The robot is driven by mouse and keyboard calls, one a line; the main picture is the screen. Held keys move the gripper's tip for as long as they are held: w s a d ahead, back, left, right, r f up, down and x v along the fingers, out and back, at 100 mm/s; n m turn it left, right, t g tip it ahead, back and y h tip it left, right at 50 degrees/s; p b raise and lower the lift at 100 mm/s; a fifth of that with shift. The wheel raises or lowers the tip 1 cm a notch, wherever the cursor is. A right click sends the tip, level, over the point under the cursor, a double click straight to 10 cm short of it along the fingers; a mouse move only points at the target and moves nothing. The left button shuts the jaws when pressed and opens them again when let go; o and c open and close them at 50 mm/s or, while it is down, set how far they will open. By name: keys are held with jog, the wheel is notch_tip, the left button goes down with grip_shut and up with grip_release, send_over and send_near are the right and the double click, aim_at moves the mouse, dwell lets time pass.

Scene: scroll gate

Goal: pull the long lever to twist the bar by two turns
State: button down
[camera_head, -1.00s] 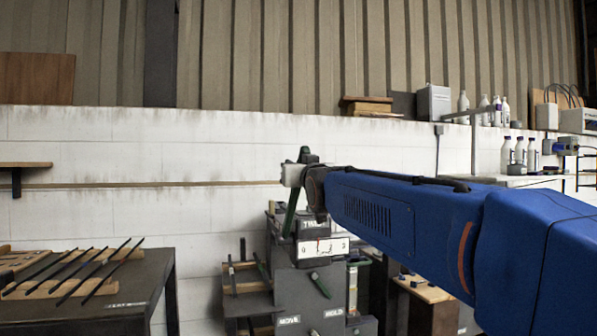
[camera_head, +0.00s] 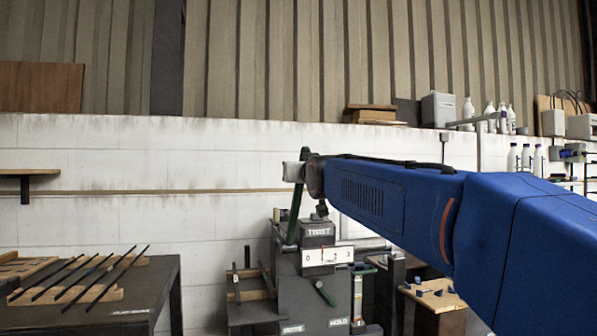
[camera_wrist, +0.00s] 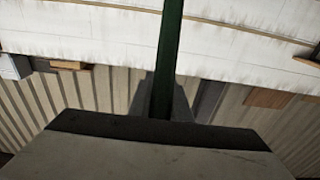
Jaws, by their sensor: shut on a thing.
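The long green lever (camera_head: 295,212) rises from the grey twisting machine (camera_head: 313,290), near upright with a slight tilt to the right at its top. My gripper (camera_head: 303,168) is at the lever's upper end. In the wrist view my gripper (camera_wrist: 160,105) is shut on the lever (camera_wrist: 169,45), which runs up through the picture. A panel marked TWIST on the machine carries a white dial (camera_head: 327,256) with 0 at left and 3 at right. A short green handle (camera_head: 325,293) sits lower on the machine's front. I cannot make out the bar in the machine.
A dark table (camera_head: 150,300) at left holds several dark rods (camera_head: 90,272) on wooden racks. A low bench with a wooden top (camera_head: 437,295) stands right of the machine. Bottles (camera_head: 500,115) line a shelf at back right. A white wall stands behind.

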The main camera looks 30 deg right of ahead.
jog(key=shift+w+r, duration=0.1)
jog(key=shift+w, duration=0.15)
jog(key=w+d+g+y, duration=0.1)
jog(key=w+d+g, duration=0.2)
jog(key=w, duration=0.7)
jog(key=w+d+g+y, duration=0.1)
jog(key=w+d+g, duration=0.2)
jog(key=w+g, duration=0.3)
jog(key=shift+w+y, duration=0.3)
jog(key=shift+w, duration=2.25)
jog(key=shift+d, duration=0.1)
jog(key=c, duration=1.6)
grip_release()
jog(key=shift+w+f, duration=0.15)
jog(key=shift+f, duration=0.05)
jog(key=shift+c, duration=0.2)
